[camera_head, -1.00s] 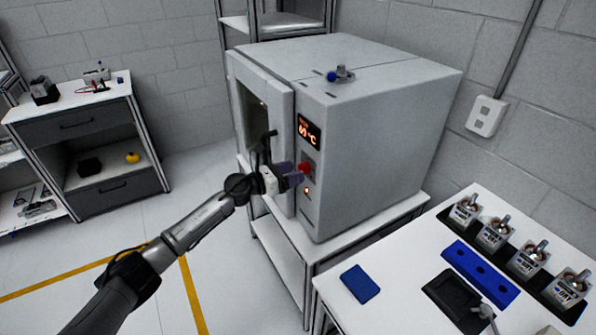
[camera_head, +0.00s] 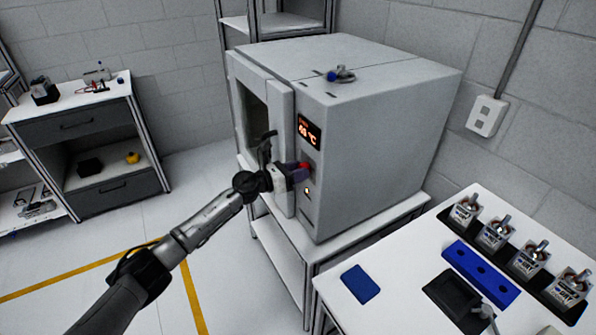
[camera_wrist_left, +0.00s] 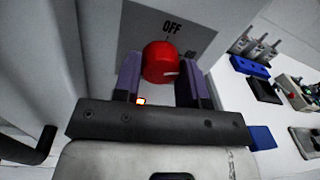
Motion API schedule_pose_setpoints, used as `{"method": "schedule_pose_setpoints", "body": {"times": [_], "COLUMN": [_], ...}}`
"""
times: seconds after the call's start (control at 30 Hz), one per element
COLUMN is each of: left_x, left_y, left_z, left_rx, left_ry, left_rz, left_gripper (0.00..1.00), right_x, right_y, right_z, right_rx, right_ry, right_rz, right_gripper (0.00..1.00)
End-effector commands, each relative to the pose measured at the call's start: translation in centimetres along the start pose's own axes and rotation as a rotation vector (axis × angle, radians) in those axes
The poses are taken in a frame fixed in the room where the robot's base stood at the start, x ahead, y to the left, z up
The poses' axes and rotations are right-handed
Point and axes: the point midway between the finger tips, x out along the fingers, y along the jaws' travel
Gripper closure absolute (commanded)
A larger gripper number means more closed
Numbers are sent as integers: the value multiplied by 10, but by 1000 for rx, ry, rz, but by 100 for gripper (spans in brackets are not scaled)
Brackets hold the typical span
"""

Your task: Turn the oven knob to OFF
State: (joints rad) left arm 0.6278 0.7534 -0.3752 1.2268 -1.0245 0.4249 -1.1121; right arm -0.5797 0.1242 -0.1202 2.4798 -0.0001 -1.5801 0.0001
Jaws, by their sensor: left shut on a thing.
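The oven (camera_head: 385,135) stands on a white stand, with a lit orange display (camera_head: 309,131) on its front. The red oven knob (camera_head: 304,166) sits below the display. My left gripper (camera_head: 296,174) is at the knob. In the left wrist view, the knob (camera_wrist_left: 160,62) sits between the two purple fingers of my left gripper (camera_wrist_left: 160,82), which is shut on it. The OFF label (camera_wrist_left: 172,27) is printed above the knob. The knob's white mark points to the right, not up at OFF. My right gripper is not in view.
The oven door (camera_head: 281,150), with its dark handle, is just left of my gripper. A small orange lamp (camera_head: 307,191) is under the knob. A white table (camera_head: 395,270) at lower right holds a blue block and several metal devices. Floor at left is clear.

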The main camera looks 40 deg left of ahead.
Motion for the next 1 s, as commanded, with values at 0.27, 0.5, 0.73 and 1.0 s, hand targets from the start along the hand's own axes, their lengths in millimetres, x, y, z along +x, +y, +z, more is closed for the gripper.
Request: {"method": "schedule_pose_setpoints", "body": {"times": [0.27,0.5,0.73,1.0], "left_x": [0,0,0,0], "left_y": [0,0,-1,-1], "left_z": [0,1,2,3], "left_rx": [-4,-77,-258,-516], "left_ry": [0,-4,-13,-27], "left_rz": [0,-1,-2,-4], "left_gripper": [85,85,85,85], "right_x": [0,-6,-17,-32], "right_y": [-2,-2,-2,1], "right_z": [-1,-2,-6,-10], "right_rx": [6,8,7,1], "right_ry": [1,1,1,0], "right_rz": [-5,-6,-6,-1], "right_gripper": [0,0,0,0]}}
